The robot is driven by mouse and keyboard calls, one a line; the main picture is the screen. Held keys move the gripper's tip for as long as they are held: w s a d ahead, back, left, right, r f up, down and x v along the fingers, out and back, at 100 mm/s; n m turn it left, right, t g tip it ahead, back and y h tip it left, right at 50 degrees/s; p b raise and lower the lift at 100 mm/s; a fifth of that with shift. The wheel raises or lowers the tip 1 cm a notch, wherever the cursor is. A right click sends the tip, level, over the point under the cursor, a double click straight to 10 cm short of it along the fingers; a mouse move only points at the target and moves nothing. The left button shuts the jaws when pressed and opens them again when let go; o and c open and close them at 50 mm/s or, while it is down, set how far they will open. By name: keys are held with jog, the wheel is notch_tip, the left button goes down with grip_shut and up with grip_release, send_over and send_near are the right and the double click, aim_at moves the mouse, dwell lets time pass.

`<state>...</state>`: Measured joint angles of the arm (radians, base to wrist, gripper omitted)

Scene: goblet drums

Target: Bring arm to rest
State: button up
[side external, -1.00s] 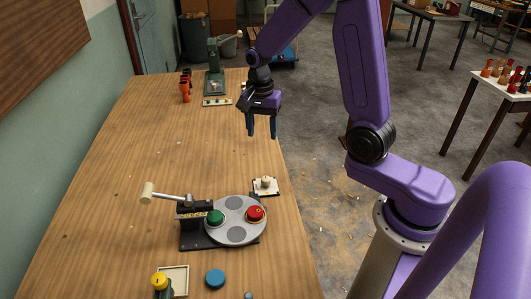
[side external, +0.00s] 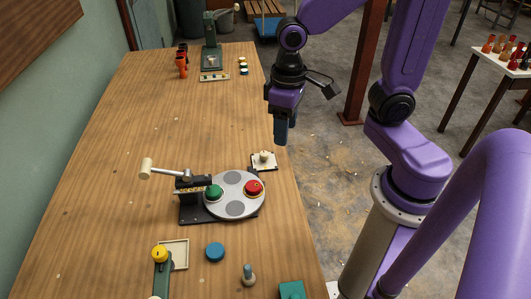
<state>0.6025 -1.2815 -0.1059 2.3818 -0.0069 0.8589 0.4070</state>
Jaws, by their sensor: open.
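My gripper (side external: 281,130) hangs in the air off the right edge of the wooden table (side external: 130,130), fingers pointing down. It is seen nearly edge-on, open, with nothing in it. It is above and behind a small cream block with a knob (side external: 263,160) in the picture, apart from it.
Near the front are a yellow-topped post (side external: 159,255), a cream tray (side external: 180,252), a blue disc (side external: 215,252), a small peg (side external: 248,275) and a teal block (side external: 291,290). A green press (side external: 211,45) and orange goblets (side external: 181,67) stand at the back.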

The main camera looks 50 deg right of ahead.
jog(key=s+r+n, duration=0.1)
jog(key=s+n, duration=0.8)
jog(key=s, duration=0.2)
jog(key=shift+s+d, duration=0.4)
